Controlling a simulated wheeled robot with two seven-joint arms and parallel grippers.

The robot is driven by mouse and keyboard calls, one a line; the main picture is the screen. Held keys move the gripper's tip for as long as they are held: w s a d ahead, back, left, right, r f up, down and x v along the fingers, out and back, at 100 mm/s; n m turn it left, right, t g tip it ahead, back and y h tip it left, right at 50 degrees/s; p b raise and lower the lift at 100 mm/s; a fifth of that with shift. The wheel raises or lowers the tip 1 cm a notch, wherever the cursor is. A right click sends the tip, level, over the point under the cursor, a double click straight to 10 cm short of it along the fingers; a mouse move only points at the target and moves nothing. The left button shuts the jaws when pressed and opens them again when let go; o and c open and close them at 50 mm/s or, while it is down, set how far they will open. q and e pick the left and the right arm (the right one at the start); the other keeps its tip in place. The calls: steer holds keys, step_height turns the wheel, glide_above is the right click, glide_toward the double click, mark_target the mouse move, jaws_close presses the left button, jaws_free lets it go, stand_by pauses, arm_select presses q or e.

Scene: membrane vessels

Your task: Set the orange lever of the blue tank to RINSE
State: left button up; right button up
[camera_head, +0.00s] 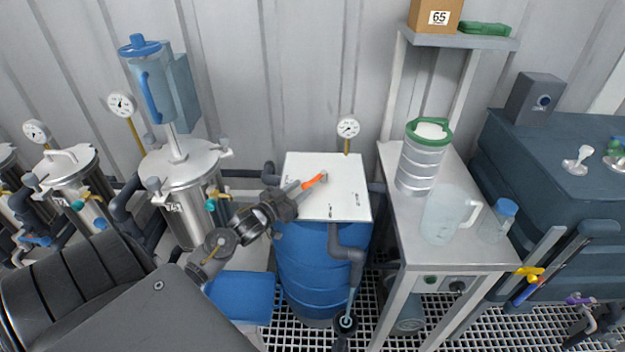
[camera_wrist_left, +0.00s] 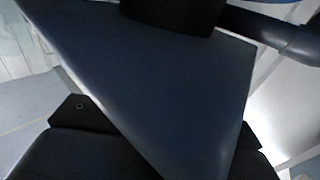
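The blue tank (camera_head: 315,262) stands in the middle of the head view, with a white plate (camera_head: 345,200) on top. The orange lever (camera_head: 314,181) lies over the plate, running from a small grey pivot at its upper right down to the lower left. My left gripper (camera_head: 293,189) is at the lever's lower-left end, its grey fingertips meeting or overlapping it. I cannot tell whether they are closed on it. Marks on the plate are too small to read. My right gripper is not in view.
A gauge (camera_head: 348,128) stands behind the plate. A steel vessel (camera_head: 186,185) is to the left. A grey table (camera_head: 456,250) with a jug (camera_head: 441,215) and a canister (camera_head: 420,165) is close on the right.

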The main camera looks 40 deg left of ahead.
mark_target(309, 183)
arm_select(q)
steer(key=w, duration=0.4)
steer(key=shift+w+d, duration=0.1)
steer(key=shift+w, duration=1)
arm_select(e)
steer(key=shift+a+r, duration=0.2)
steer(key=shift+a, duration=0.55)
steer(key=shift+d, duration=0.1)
arm_select(q)
steer(key=c, duration=0.7)
jaws_close()
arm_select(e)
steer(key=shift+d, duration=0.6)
